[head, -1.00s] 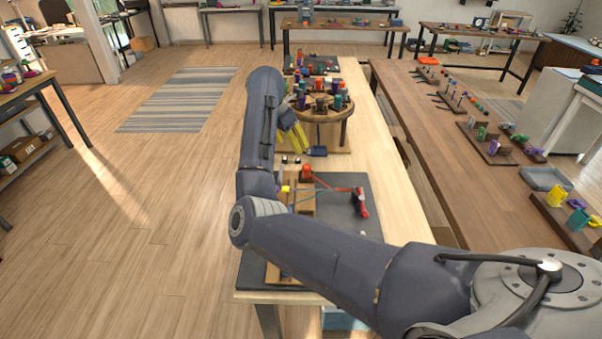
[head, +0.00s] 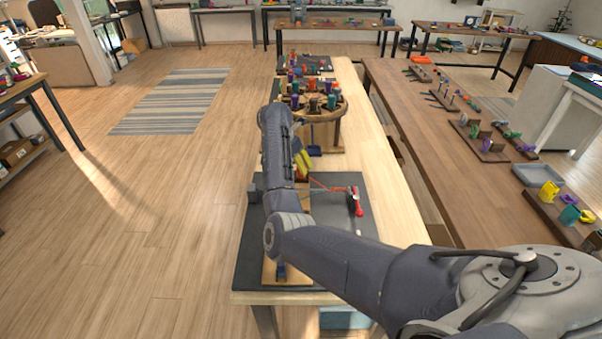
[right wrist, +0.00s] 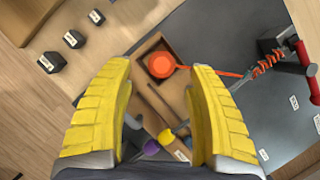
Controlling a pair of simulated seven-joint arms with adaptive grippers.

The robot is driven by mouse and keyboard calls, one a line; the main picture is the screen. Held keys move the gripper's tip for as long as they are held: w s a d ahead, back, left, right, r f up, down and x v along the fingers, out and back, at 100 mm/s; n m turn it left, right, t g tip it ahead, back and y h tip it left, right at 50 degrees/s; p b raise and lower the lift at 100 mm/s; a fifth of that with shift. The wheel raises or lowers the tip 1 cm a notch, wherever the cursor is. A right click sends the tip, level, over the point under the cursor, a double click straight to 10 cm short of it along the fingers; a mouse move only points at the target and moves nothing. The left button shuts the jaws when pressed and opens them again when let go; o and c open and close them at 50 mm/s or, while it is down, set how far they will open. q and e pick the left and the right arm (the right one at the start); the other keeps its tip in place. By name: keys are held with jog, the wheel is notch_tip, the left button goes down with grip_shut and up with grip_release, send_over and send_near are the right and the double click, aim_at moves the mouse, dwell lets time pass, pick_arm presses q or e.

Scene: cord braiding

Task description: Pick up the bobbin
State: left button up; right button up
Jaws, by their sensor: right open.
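My right gripper (head: 303,163) has yellow fingers and reaches over the work mat on the near table in the head view. In the right wrist view my right gripper (right wrist: 162,115) is open, with nothing between its fingertips. An orange bobbin (right wrist: 160,65) sits in a wooden tray (right wrist: 146,49) just beyond the fingertips, apart from them. An orange cord (right wrist: 212,71) runs from it to the right. Purple (right wrist: 150,147) and yellow (right wrist: 165,136) pieces show lower, between the fingers. My left gripper is not in view.
A red-handled tool (right wrist: 308,72) with twisted orange cord lies right of the tray on the dark mat (head: 342,218). Several small black labelled blocks (right wrist: 74,39) stand left of the tray. A round wooden stand (head: 330,115) with several bobbins is farther back.

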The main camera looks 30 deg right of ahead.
jog(key=shift+x, duration=2.25)
jog(key=shift+s, duration=0.1)
jog(key=shift+c, duration=0.5)
jog(key=shift+r, duration=0.1)
grip_shut()
